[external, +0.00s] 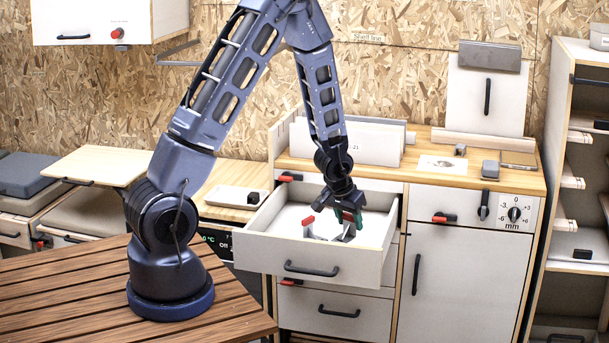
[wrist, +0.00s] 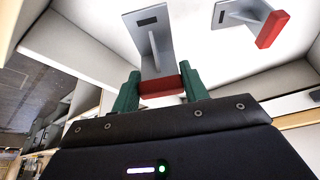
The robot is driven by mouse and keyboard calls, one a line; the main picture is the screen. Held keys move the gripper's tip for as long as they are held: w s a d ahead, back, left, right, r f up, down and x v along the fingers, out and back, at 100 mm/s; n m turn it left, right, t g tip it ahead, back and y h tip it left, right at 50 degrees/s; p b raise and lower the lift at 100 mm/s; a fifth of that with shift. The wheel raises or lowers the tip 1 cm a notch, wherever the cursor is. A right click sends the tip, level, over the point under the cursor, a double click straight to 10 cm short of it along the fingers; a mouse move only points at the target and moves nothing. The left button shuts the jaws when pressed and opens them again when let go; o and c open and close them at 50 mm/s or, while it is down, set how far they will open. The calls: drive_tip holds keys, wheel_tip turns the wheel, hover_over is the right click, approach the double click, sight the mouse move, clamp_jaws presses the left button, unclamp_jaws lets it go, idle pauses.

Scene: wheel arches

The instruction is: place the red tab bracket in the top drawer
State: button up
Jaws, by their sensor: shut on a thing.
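The top drawer (external: 300,262) is pulled out and open. My gripper (external: 348,218) is down inside it, pointing at its floor. In the wrist view, my gripper's green fingers (wrist: 160,92) are shut on the red tab of a grey metal bracket (wrist: 148,38). In the external view, this bracket's grey part (external: 349,234) shows below the fingers, low in the drawer. I cannot tell whether it touches the floor. A second red-tabbed bracket (external: 308,222) stands beside it in the drawer, apart from it; it also shows in the wrist view (wrist: 272,28).
A shut drawer (external: 340,312) lies below, and a cupboard door (external: 455,280) is to the right. The worktop (external: 455,179) holds a grey block (external: 490,169) and panels.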

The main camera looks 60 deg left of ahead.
sight(348, 234)
drive_tip(key=shift+f, duration=2.8)
drive_tip(key=shift+f, duration=0.15)
drive_tip(key=o, duration=1)
